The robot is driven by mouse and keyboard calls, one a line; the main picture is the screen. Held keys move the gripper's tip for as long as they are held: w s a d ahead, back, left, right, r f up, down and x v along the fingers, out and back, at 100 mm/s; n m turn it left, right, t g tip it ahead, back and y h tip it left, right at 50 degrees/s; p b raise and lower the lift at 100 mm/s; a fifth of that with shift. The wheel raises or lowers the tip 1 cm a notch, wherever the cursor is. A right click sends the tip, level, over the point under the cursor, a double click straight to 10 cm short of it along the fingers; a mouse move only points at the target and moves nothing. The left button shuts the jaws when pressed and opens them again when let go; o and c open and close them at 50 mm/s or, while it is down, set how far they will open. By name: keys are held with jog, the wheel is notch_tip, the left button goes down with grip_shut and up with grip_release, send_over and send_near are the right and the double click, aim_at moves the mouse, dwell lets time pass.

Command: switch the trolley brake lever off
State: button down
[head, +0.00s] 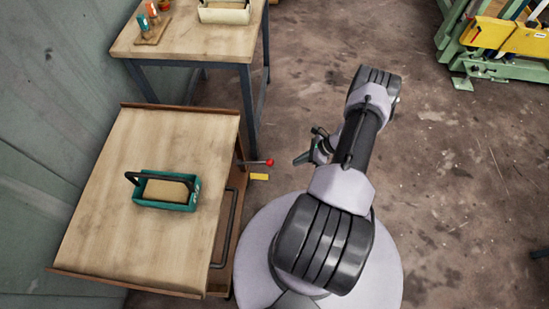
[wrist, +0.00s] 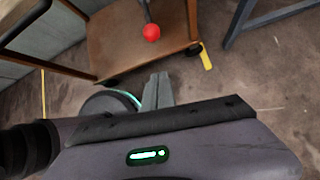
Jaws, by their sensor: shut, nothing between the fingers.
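The trolley (head: 150,150) stands at the left, with a wooden top; its lower shelf (wrist: 140,40) shows in the wrist view. The brake lever's red knob (head: 270,162) sticks out from the trolley's right side on a thin dark rod. The knob is also in the wrist view (wrist: 152,32), beyond the fingertips. My gripper (head: 299,160) is shut and empty, to the right of the knob and apart from it. Its fingers (wrist: 158,88) point toward the trolley in the wrist view. The lever's pivot is not clear to me.
A teal tote (head: 167,205) with a dark handle sits on the trolley. A dark push handle (head: 229,230) is on its near right side. A yellow strip (head: 259,177) shows below the knob. A workbench (head: 190,40) stands behind.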

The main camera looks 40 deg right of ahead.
jog(key=shift+s+a+f, duration=0.1)
jog(key=shift+s+f, duration=0.1)
jog(key=shift+f, duration=0.1)
jog(key=w+a+f+b, duration=0.3)
jog(key=w+a+f, duration=0.1)
jog(key=w+a, duration=0.1)
jog(key=shift+w+a+f, duration=0.15)
jog(key=shift+w+a, duration=0.05)
jog(key=shift+w, duration=0.55)
jog(key=shift+w, duration=0.1)
